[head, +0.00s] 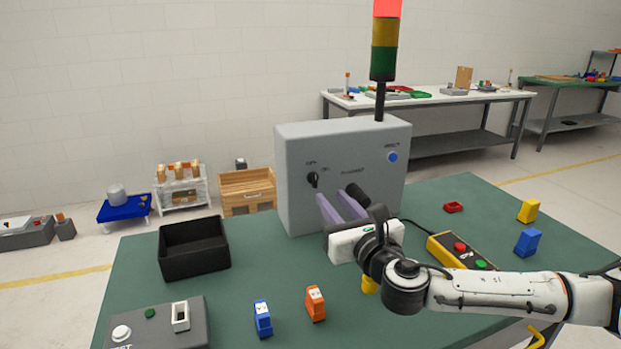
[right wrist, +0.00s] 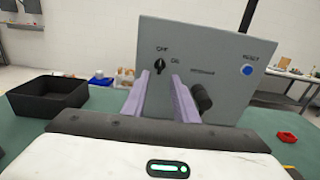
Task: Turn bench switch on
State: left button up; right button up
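The bench switch is a black rotary knob (head: 314,179) with small labels on the front of a grey control box (head: 298,150). In the right wrist view the knob (right wrist: 160,66) sits beside the OFF and ON labels, its pointer roughly upright. My right gripper (head: 336,205) is in front of the box, below and to the right of the knob. Its two purple fingers (right wrist: 160,85) are apart with nothing between them, pointing at the panel just below the knob. Contact with the knob is not visible. My left gripper is in neither view.
A dark knob (right wrist: 201,97) and a blue reset button (head: 393,157) are on the same panel. A signal tower (head: 383,50) glows red on top. A black bin (head: 194,250) stands left of the box. Blue (head: 263,318) and orange (head: 315,304) blocks stand in front on the green table.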

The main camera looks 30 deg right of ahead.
aim_at(316, 180)
jog(key=p+x, duration=0.1)
jog(key=x, duration=0.7)
jog(key=shift+w, duration=0.35)
grip_shut()
